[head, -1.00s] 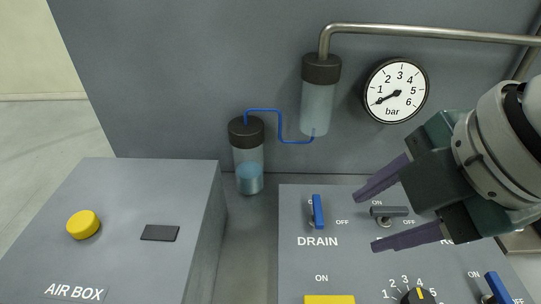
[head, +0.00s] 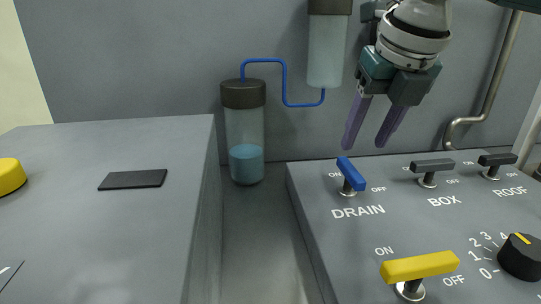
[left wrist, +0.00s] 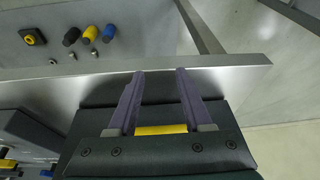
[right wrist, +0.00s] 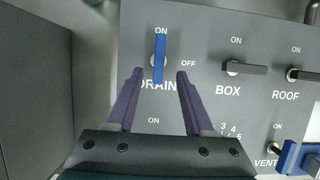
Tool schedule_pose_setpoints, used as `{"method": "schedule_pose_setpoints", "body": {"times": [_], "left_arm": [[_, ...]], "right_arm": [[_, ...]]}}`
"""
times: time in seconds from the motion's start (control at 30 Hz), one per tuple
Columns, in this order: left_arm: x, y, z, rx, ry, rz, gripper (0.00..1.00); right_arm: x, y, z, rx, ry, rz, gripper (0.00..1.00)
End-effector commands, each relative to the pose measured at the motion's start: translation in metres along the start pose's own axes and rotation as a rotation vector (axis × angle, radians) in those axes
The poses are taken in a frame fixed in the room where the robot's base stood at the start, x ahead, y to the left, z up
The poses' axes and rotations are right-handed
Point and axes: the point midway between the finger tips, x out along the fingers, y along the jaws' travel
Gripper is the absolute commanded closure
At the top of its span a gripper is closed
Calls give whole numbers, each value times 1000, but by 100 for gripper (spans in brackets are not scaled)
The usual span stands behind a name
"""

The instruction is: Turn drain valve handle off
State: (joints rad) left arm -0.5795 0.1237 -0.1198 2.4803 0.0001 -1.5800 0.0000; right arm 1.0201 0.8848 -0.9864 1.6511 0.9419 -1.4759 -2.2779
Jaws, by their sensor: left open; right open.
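The blue drain valve handle (head: 351,174) stands on the grey control panel above the word DRAIN. In the right wrist view the blue handle (right wrist: 159,58) points lengthwise at ON, with OFF to its right. My right gripper (head: 363,146) is open, pointing down just behind and above the handle in the head view. In the right wrist view the handle shows between the open fingertips (right wrist: 160,72), its lower end reaching between them; contact cannot be told. My left gripper (left wrist: 159,72) is open, over a metal edge away from the panel; it is out of the head view.
Dark BOX (head: 432,165) and ROOF (head: 497,159) handles stand right of the drain handle. A yellow handle (head: 418,266) and black knob (head: 520,257) are nearer. A half-filled bottle (head: 245,130) with a blue tube stands behind; the grey air box (head: 110,230) is left.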

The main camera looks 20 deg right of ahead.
Motion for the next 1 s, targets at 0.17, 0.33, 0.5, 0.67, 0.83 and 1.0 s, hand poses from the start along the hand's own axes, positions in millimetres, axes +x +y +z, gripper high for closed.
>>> {"method": "schedule_pose_setpoints", "body": {"times": [0.17, 0.33, 0.5, 0.67, 0.83, 1.0], "left_arm": [[5, 0, 2, 0, 0, 0, 50], [8, 0, 3, 0, 0, 0, 50], [9, 1, 3, 0, 0, 1, 50], [8, 1, 3, -2, 0, 2, 50], [8, 2, 3, -5, 0, 5, 50], [8, 2, 3, -7, 0, 6, 50]], "right_arm": [[37, 0, -2, 2, 3, -1, 48], [58, 1, -1, 1, 1, 0, 48], [65, 0, 0, 0, -1, 0, 48], [65, 0, 0, 0, -1, 0, 48], [65, 0, 0, 0, -1, 0, 61], [65, 0, 0, 0, -1, 0, 80]]}}
